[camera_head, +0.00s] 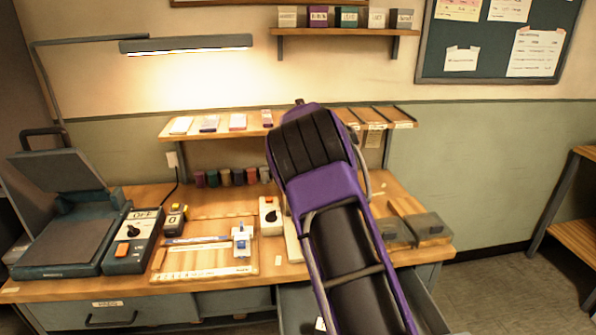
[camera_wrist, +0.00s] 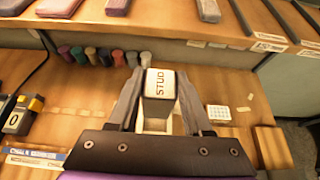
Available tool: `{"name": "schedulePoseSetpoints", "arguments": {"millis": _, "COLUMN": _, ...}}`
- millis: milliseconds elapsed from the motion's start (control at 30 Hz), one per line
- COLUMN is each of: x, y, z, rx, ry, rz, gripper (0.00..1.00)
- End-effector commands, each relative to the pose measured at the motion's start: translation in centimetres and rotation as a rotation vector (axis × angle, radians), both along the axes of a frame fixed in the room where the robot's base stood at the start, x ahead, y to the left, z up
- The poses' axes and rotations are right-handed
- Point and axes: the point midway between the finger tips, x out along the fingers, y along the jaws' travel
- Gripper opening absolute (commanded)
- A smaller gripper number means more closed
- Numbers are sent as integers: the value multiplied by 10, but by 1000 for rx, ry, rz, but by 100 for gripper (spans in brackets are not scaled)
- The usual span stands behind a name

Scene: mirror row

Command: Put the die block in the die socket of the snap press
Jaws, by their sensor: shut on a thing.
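In the wrist view, my gripper (camera_wrist: 160,80) is shut on the die block (camera_wrist: 160,83), a pale block with a dark lower face, marked STUD. The grey fingers stand on either side of it, and it is held in front of the bench top. In the head view, my purple and black arm hides the gripper and the block. I cannot pick out the snap press or its die socket with certainty. A pale unit with a black knob (camera_head: 270,216) stands just left of my arm, and a pale base edge (camera_head: 292,240) shows partly behind the arm.
A heat-press-like machine (camera_head: 65,235) and a control box (camera_head: 132,241) stand at left. A wooden board (camera_head: 205,262) bears a small blue and white tool (camera_head: 242,240). Grey bins (camera_head: 428,229) stand at right. A shelf (camera_head: 215,127) overhangs the back, with several coloured cylinders (camera_head: 237,177) below.

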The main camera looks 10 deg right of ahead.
Motion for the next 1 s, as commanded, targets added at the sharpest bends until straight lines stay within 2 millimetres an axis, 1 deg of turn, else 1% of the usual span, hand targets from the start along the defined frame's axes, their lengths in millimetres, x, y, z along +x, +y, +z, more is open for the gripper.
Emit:
{"name": "schedulePoseSetpoints", "arguments": {"millis": 67, "x": -1, "y": -2, "z": -20, "rx": 3, "ry": 3, "rz": -4, "gripper": 0}}
{"name": "schedulePoseSetpoints", "arguments": {"millis": 100, "x": 0, "y": -1, "z": -28, "rx": 3, "ry": 2, "rz": -4, "gripper": 0}}
{"name": "schedulePoseSetpoints", "arguments": {"millis": 200, "x": 0, "y": -1, "z": -41, "rx": 0, "ry": 1, "rz": -4, "gripper": 0}}
{"name": "schedulePoseSetpoints", "arguments": {"millis": 367, "x": 0, "y": -1, "z": -47, "rx": -1, "ry": 0, "rz": -3, "gripper": 0}}
{"name": "schedulePoseSetpoints", "arguments": {"millis": 467, "x": 0, "y": -1, "z": -58, "rx": 0, "ry": 1, "rz": -4, "gripper": 0}}
{"name": "schedulePoseSetpoints", "arguments": {"millis": 600, "x": -1, "y": -1, "z": -78, "rx": 0, "ry": 1, "rz": -4, "gripper": 0}}
{"name": "schedulePoseSetpoints", "arguments": {"millis": 700, "x": 0, "y": -1, "z": -82, "rx": 0, "ry": 0, "rz": -4, "gripper": 0}}
{"name": "schedulePoseSetpoints", "arguments": {"millis": 867, "x": 0, "y": -1, "z": -80, "rx": -1, "ry": -1, "rz": -4, "gripper": 0}}
{"name": "schedulePoseSetpoints", "arguments": {"millis": 1000, "x": 0, "y": -1, "z": -83, "rx": -1, "ry": 0, "rz": -4, "gripper": 0}}
